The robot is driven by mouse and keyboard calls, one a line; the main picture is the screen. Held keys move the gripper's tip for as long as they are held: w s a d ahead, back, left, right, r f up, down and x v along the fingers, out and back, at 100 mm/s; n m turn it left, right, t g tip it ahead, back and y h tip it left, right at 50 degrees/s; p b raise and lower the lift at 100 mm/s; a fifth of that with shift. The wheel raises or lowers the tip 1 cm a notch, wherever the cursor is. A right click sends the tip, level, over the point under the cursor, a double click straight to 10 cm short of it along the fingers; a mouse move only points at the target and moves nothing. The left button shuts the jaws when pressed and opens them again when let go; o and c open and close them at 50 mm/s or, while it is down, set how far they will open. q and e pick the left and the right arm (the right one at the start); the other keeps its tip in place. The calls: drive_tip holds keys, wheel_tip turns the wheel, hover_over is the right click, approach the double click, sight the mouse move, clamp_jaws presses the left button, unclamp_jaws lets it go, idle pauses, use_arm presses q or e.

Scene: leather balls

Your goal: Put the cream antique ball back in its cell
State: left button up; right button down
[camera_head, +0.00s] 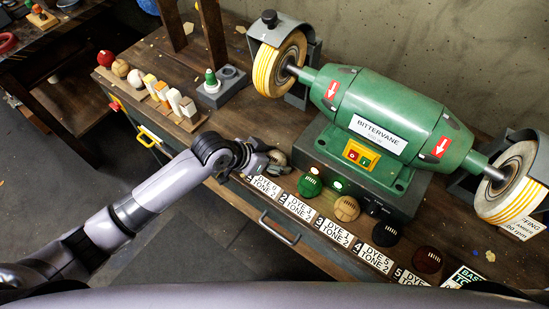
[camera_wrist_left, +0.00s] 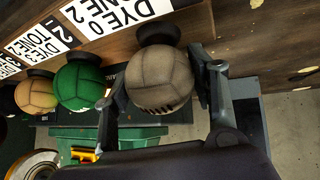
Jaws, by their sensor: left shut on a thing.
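The greyish-cream ball (camera_head: 277,158) is between the fingers of my left gripper (camera_head: 263,158), at the left end of the row of balls, by the "DYE 0 TONE 2" label. In the left wrist view the ball (camera_wrist_left: 160,78) fills the space between the two fingers (camera_wrist_left: 162,98), which are shut on it. A dark round piece (camera_wrist_left: 158,33) shows partly behind it; I cannot tell whether the ball rests on it or is above it. My right gripper is not in view.
A green ball (camera_head: 310,186), tan ball (camera_head: 346,208), black ball (camera_head: 385,234) and dark brown ball (camera_head: 428,260) stand along the labels (camera_head: 297,207). The green grinder (camera_head: 385,115) stands close behind. Several small things, including a red ball (camera_head: 105,58), are at the back left.

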sight(274, 155)
use_arm(q)
drive_tip(key=shift+f, duration=0.45)
idle(0.4)
drive_tip(key=o, duration=1.1)
drive_tip(key=shift+c, duration=0.2)
wheel_tip(274, 155, up, 7)
drive_tip(key=p, duration=0.7)
drive_tip(key=shift+r+p, duration=0.1)
drive_tip(key=shift+p, duration=0.25)
